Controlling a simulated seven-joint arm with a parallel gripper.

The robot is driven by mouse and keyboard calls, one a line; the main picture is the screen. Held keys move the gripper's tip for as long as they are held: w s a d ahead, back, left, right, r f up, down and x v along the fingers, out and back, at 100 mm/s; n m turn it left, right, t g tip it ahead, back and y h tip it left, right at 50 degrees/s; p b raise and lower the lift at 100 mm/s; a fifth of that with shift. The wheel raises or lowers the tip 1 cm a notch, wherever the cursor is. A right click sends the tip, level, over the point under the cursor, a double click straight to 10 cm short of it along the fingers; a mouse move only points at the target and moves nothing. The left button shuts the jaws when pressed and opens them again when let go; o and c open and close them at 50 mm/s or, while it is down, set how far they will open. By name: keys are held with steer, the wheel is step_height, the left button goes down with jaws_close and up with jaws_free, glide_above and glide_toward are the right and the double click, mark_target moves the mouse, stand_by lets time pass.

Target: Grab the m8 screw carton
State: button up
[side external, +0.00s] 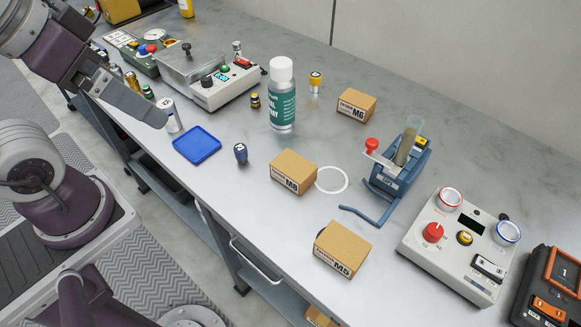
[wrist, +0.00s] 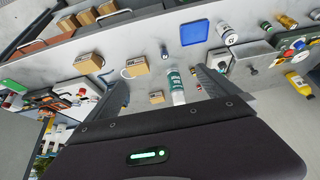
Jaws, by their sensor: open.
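The M8 screw carton (side external: 293,172) is a small brown cardboard box with a white label band, sitting on the grey bench near the middle. In the wrist view the M8 carton (wrist: 136,67) lies beyond the fingertips, left of centre, beside a white ring. My gripper (side external: 152,116) is at the upper left in the side view, above the bench's near edge and well apart from the carton. In the wrist view my gripper (wrist: 161,77) has its two fingers spread wide with nothing held between them.
Similar cartons stand nearby: M5 (side external: 341,249) towards the front and M6 (side external: 356,105) at the back. A blue tray (side external: 197,145), a dark blue knobbed item (side external: 240,153), a spray bottle (side external: 282,100) and a blue dispenser (side external: 398,170) surround the M8 carton. Bare bench lies just in front of it.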

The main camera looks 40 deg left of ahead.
steer(key=shift+c, duration=0.2)
steer(key=c, duration=0.4)
steer(key=n+g+h, duration=0.7)
steer(key=n+h, duration=0.4)
steer(key=n, duration=0.2)
glide_above(284, 158)
steer(key=s+a, duration=0.3)
step_height(284, 158, down, 16)
steer(key=w+f+n, duration=0.1)
steer(key=f, duration=0.1)
steer(key=w+f+n+t+h, duration=0.1)
steer(key=f+n, duration=0.1)
steer(key=f, duration=0.1)
steer(key=w+f+n+h, duration=0.1)
steer(key=f+n, duration=0.1)
steer(key=shift+a+f+t, duration=0.15)
steer(key=shift+a+t, duration=0.15)
steer(key=shift+a, duration=0.05)
steer(key=shift+h, duration=0.3)
steer(key=x, duration=0.7)
steer(key=shift+s+f, duration=0.1)
steer(key=shift+f, duration=0.2)
